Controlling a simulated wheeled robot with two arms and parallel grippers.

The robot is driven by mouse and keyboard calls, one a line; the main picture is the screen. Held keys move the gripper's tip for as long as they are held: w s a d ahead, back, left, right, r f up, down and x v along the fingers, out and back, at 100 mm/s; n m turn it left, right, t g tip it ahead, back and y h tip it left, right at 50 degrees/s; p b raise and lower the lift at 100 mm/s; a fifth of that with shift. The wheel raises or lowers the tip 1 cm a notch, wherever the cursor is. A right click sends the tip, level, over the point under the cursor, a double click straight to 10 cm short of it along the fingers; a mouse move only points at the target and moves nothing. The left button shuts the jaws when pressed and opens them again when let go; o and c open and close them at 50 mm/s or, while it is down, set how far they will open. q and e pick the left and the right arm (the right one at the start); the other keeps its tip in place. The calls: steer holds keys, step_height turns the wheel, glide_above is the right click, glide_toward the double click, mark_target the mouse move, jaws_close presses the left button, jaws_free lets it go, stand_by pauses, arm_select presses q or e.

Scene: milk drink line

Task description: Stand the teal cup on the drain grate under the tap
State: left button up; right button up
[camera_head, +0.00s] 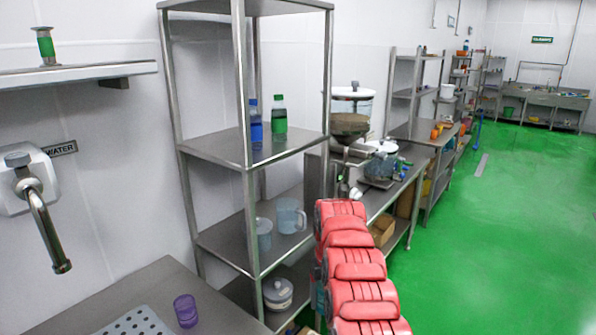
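The tap (44,220) is on the wall at the left, with a bent metal spout that ends above the counter. The drain grate (138,323) is a perforated grey plate in the counter at the bottom left, partly cut off by the frame edge. The visible part of the grate is bare. I cannot make out a teal cup for certain. A purple cup (186,310) stands upright on the counter to the right of the grate. My red arm rises at bottom centre, but neither gripper shows.
A metal rack (215,147) stands behind the counter (170,280), holding two bottles, a pale blue jug (290,215) and a pale blue container (264,234). A wall shelf (80,74) bears a green-and-metal item (46,46). Open green floor lies at the right.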

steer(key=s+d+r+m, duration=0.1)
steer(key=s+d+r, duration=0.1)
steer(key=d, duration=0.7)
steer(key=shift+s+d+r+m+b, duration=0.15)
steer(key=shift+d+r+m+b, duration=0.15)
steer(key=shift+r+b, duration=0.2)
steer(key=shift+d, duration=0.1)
